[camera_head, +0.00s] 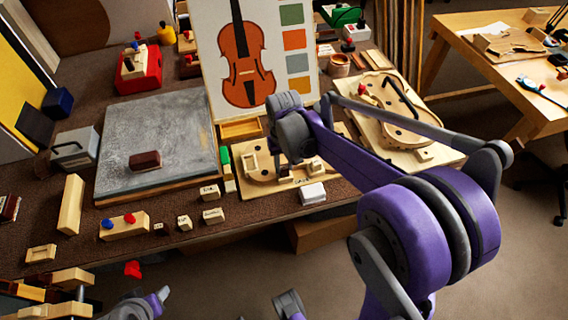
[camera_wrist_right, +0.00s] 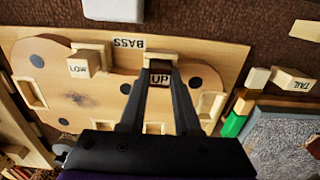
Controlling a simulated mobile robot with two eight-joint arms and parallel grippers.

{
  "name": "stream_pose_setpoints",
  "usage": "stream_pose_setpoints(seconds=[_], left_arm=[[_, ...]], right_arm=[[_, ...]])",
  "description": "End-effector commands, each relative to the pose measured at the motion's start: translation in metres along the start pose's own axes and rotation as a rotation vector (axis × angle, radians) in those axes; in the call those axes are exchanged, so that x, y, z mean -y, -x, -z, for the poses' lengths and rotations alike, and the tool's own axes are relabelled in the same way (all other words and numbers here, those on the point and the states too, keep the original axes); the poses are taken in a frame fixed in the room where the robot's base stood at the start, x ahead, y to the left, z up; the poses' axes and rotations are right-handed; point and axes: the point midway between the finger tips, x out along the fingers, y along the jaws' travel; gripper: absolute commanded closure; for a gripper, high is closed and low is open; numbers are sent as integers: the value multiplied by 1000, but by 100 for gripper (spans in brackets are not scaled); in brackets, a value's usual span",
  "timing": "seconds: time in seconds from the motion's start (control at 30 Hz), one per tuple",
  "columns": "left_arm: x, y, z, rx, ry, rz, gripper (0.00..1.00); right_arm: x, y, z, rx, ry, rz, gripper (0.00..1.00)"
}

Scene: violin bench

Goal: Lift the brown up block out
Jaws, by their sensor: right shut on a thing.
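The brown up block (camera_wrist_right: 159,80) shows a dark face marked UP in the right wrist view. It is between the fingertips of my right gripper (camera_wrist_right: 159,88), which is shut on it. The block is at a light wooden socket on the violin-shaped board (camera_wrist_right: 225,48), by the BASS mark; I cannot tell whether it is clear of the socket. A LOW block (camera_wrist_right: 78,65) sits in a socket to its left. In the head view my right gripper (camera_head: 287,158) is over the board (camera_head: 243,180), its fingertips partly hidden. My left gripper is not clearly in view.
A white block (camera_head: 312,193) lies in front of the board. Small labelled blocks (camera_head: 213,215) lie near the bench's front edge. A grey slab (camera_head: 160,125) with a dark brown block (camera_head: 145,161) is to the left. A violin picture (camera_head: 250,55) stands behind the board.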

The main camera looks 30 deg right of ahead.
Motion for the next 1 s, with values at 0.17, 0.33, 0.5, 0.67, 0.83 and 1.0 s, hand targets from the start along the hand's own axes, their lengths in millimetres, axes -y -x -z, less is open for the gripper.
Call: stream_pose_setpoints(seconds=[0.17, 0.33, 0.5, 0.67, 0.83, 1.0], left_arm=[[0, 0, 0, 0, 0, 0, 50], [0, 0, 0, 0, 0, 0, 50], [0, 0, 0, 0, 0, 0, 50], [0, 1, 1, 0, 0, 0, 50], [0, 2, 2, -1, 0, 0, 50], [0, 4, 2, -1, 0, 0, 50]], right_arm=[[0, 0, 0, 0, 0, 0, 100], [0, 0, 0, 0, 0, 0, 100], [0, 0, 0, 0, 0, 0, 100], [0, 2, 0, 0, 0, 0, 100], [0, 4, 0, 0, 0, 0, 100], [0, 6, 0, 0, 0, 0, 100]])
